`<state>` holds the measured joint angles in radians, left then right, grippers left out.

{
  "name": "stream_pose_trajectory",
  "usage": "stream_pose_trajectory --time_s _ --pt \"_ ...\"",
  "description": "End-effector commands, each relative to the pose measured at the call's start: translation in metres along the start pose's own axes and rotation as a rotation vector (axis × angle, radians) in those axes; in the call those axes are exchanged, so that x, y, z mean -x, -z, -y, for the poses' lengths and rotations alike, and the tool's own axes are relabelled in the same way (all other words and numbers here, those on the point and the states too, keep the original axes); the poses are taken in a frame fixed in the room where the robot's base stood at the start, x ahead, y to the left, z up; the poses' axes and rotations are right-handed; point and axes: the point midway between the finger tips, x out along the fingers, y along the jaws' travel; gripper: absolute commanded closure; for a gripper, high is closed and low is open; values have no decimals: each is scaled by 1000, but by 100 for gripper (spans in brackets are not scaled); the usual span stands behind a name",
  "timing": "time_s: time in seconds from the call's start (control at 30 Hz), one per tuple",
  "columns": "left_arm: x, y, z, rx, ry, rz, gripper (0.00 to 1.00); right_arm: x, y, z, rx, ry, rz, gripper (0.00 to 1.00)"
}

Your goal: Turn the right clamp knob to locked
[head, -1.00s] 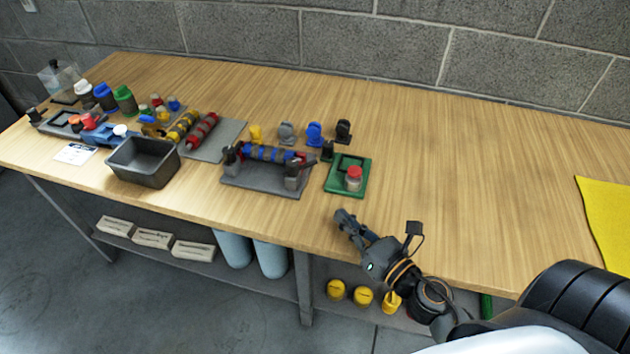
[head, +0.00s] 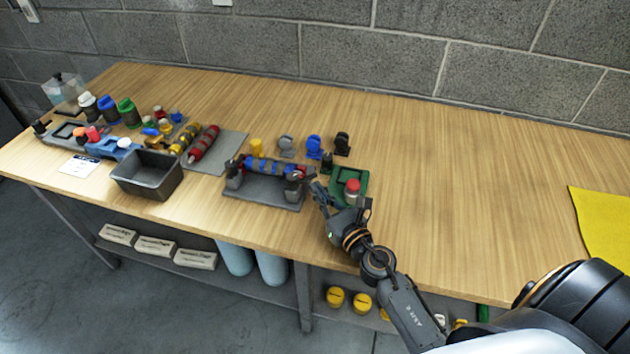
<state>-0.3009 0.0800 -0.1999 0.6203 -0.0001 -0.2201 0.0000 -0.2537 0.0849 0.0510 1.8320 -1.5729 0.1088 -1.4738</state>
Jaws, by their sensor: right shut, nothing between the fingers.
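The right clamp knob (head: 294,176) is a dark piece at the roller's right end. The left clamp knob (head: 235,171) is at the other end. My right gripper (head: 316,187) is shut and empty, just right of the right clamp. I cannot tell whether its tip touches the knob, and the knob's setting is too small to read. My left gripper is not in view.
Blue and black holders (head: 314,146) stand behind the fixture. A dark bin (head: 147,184) is to the left. The table right of the tray is clear up to a yellow sheet (head: 600,228).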

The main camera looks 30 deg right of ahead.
Motion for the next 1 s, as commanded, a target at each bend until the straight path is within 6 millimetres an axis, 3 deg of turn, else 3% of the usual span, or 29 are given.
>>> stream_pose_trajectory --time_s 0.2,0.63,1.0 --pt "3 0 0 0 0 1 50 -19 0 0 -1 1 0 100" --pt "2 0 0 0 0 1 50 -22 1 1 1 -8 0 100" --pt "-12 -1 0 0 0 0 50 -37 1 10 2 -136 0 100"
